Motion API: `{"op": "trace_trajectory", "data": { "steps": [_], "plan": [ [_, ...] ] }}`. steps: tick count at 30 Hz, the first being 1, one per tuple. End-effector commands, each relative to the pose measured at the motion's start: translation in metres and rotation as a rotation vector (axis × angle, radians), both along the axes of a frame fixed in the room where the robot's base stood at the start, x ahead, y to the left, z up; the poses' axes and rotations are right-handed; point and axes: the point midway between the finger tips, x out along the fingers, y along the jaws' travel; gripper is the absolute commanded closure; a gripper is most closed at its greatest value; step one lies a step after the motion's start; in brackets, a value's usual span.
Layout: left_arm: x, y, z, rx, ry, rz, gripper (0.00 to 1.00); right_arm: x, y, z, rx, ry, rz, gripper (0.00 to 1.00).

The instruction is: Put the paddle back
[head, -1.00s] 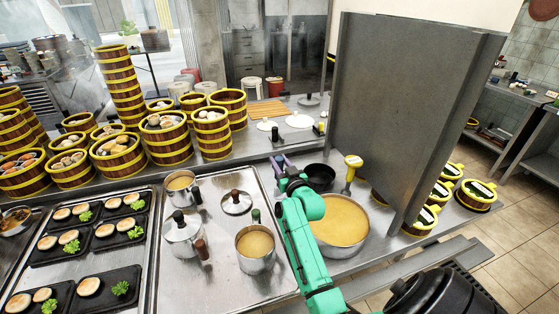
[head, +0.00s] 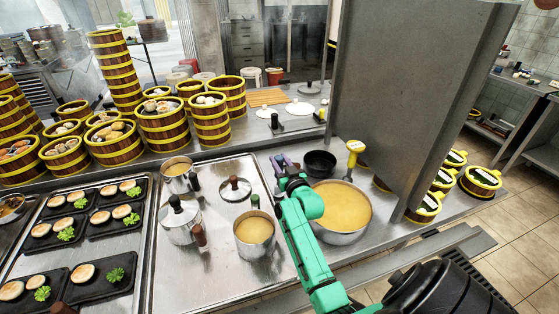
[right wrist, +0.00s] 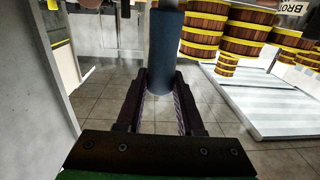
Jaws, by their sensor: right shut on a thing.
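My right gripper (head: 284,162) is over the counter, behind the large pot of yellow-brown liquid (head: 345,207) and left of a small black bowl (head: 320,163). In the right wrist view the fingers (right wrist: 160,90) are shut on a dark blue cylindrical handle (right wrist: 166,50). In the head view the held thing is too small to make out. My left gripper is not in view.
A tall grey partition (head: 415,100) stands right of the large pot. A yellow-handled tool (head: 355,147) stands at the pot's back edge. A lidded pot (head: 180,222) and small liquid-filled pots stand on the metal tray (head: 215,285). Bamboo steamers (head: 163,122) stack up at the left.

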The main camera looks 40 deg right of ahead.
Motion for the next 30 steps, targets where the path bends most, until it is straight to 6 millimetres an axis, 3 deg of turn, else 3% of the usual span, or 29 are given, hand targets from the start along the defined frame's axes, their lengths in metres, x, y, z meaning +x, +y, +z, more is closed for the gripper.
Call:
{"op": "trace_trajectory", "data": {
  "steps": [25, 26, 27, 28, 30],
  "plan": [
    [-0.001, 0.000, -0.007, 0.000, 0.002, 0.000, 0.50, 0.000, 0.000, -0.009, -0.001, -0.001, 0.000, 1.00],
    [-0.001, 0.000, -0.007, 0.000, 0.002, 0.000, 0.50, 0.000, 0.000, -0.009, -0.001, -0.001, 0.000, 0.56],
    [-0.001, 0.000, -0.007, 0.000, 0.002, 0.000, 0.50, 0.000, 0.000, -0.008, -0.001, -0.001, 0.000, 0.41],
    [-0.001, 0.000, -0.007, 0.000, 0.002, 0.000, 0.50, 0.000, 0.000, -0.008, -0.001, -0.001, 0.000, 0.29],
    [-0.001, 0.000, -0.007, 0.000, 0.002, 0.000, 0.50, 0.000, 0.000, -0.008, -0.001, -0.001, 0.000, 0.29]
  ]
}}
